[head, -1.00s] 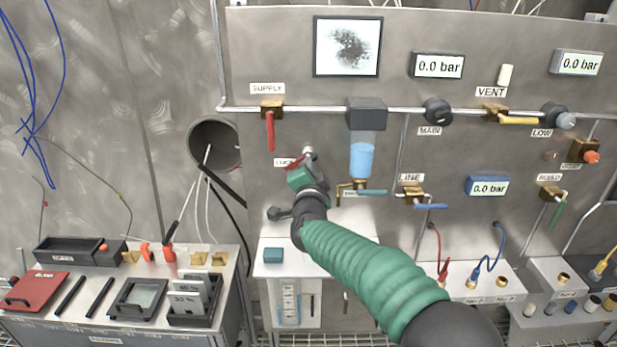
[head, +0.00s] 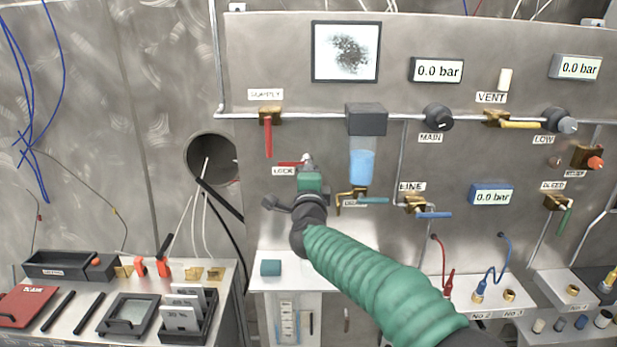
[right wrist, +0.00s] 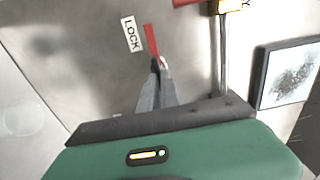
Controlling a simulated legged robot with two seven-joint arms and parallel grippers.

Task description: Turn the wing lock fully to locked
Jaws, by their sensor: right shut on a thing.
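The wing lock is a small red wing (head: 290,163) on the grey panel, just above the LOCK label (head: 284,171). It lies about level in the head view and points left from my right gripper (head: 307,158). In the right wrist view the red wing (right wrist: 151,40) runs beside the LOCK label (right wrist: 131,34), and the fingertips of my right gripper (right wrist: 159,66) are shut on its near end. The fingers hide that end and the pivot. My left gripper is not in view.
The SUPPLY valve with its red handle (head: 268,136) hangs above left of the lock. A blue-filled cup (head: 362,158) and a brass valve (head: 357,197) stand close on the right. A round opening (head: 212,158) with cables is on the left.

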